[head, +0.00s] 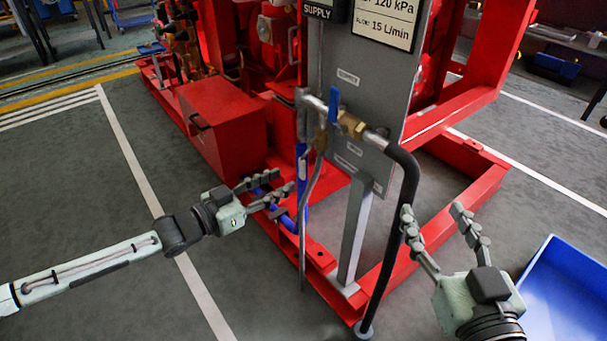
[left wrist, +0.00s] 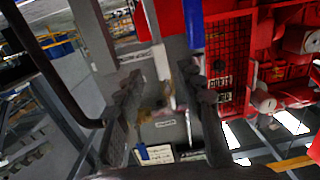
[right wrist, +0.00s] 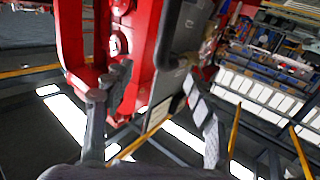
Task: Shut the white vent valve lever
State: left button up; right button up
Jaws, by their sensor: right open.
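A light, white-grey bar (head: 315,103) runs beside a blue lever (head: 334,105) and a brass valve (head: 351,125) on the grey panel's pipework. I cannot tell whether this bar is the white vent lever or bare pipe. A smaller brass fitting (head: 320,141) sits below, with a thin grey tube hanging from it. The left wrist view shows a pale bar (left wrist: 157,60) and brass (left wrist: 153,98) beyond my fingers. My left gripper (head: 285,180) is open and empty, left of and below the fittings, near the blue hose. My right gripper (head: 431,211) is open and empty, right of the black hose.
The grey panel (head: 362,75) stands on a red frame (head: 490,180). A black hose (head: 405,210) drops to the floor between panel and right gripper. A red box (head: 222,122) lies behind my left gripper. A blue tray (head: 570,295) is at the lower right. Floor at left is clear.

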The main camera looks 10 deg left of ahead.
aim_at(301, 166)
pick_arm(q)
jog(key=shift+h, duration=0.4)
jog(key=shift+r+b+x, duration=0.15)
jog(key=shift+r+x, duration=0.1)
jog(key=shift+x, duration=1)
jog(key=shift+r+b+x, duration=0.15)
jog(key=shift+r+x, duration=0.1)
jog(key=shift+x, duration=1)
jog(key=shift+r+b+x, duration=0.15)
jog(key=shift+r+x, duration=0.05)
jog(key=shift+x, duration=1)
pick_arm(e)
notch_tip(301, 166, up, 7)
jog(key=s+a+t+y, duration=0.1)
jog(key=a+t+y, duration=0.1)
jog(key=t, duration=0.1)
jog(key=shift+s+f, duration=0.15)
jog(key=shift+s, duration=0.2)
pick_arm(q)
jog(key=shift+w+a, duration=0.15)
grip_shut()
pick_arm(e)
jog(key=shift+d, duration=0.1)
